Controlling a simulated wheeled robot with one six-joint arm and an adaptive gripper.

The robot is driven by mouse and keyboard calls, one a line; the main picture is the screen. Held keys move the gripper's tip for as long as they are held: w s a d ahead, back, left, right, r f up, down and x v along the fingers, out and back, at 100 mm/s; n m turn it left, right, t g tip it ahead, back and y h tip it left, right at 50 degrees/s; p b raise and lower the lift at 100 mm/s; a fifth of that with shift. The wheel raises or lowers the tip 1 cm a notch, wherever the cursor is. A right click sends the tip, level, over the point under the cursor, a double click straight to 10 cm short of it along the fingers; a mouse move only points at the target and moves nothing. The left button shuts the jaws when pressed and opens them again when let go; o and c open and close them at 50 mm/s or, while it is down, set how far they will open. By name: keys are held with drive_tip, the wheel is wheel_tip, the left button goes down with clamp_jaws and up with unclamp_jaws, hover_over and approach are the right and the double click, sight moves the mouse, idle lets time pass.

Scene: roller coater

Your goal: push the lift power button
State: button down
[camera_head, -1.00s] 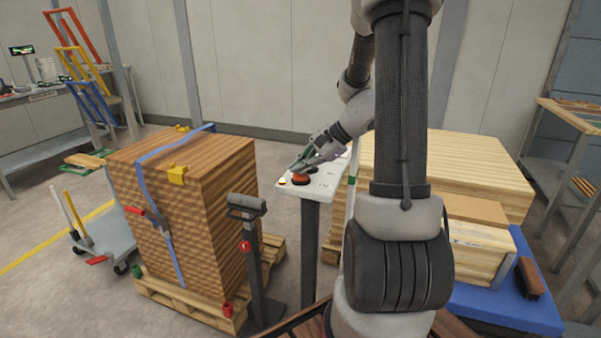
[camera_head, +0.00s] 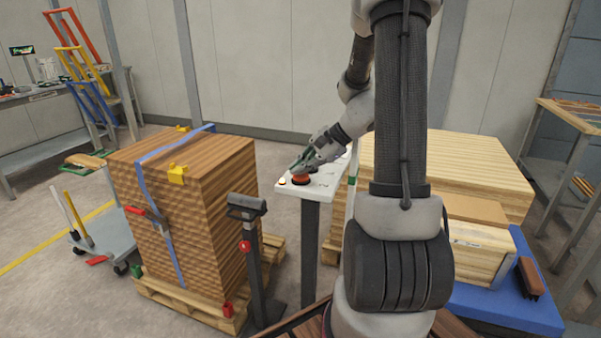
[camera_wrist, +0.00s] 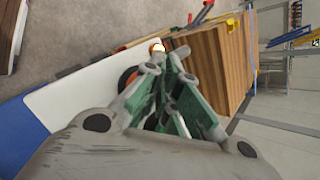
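The control panel (camera_head: 325,187) is a white slanted top on a dark post, between the strapped wood stack and my arm. No label is readable. My gripper (camera_head: 294,168) is over the panel's left end, its green-and-grey fingers converging, shut and empty (camera_wrist: 167,60). I cannot tell whether it touches anything.
A strapped wood stack (camera_head: 185,190) on a pallet (camera_head: 190,305) stands left of the panel. Pale wood (camera_head: 450,165) and a blue platform (camera_head: 500,305) lie to the right. A cart (camera_head: 105,235) stands far left.

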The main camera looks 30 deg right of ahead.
sight(301, 177)
drive_tip(key=shift+r, duration=3)
drive_tip(key=shift+d, duration=0.1)
drive_tip(key=s+f, duration=0.1)
drive_tip(key=s+n+g, duration=0.1)
drive_tip(key=s, duration=0.1)
drive_tip(key=s+f+n+g, duration=0.1)
drive_tip(key=shift+s+d+f+h, duration=0.35)
drive_tip(key=shift+s+d+h, duration=0.05)
drive_tip(key=s+a+r+n+h, duration=0.2)
drive_tip(key=s+r+n+h, duration=0.1)
drive_tip(key=s+r+n, duration=0.2)
drive_tip(key=s+a+r+n+h, duration=0.3)
drive_tip(key=s+r+n, duration=0.3)
drive_tip(key=s+n, duration=0.4)
drive_tip(key=shift+s+a, duration=0.25)
drive_tip(key=shift+s, duration=1.25)
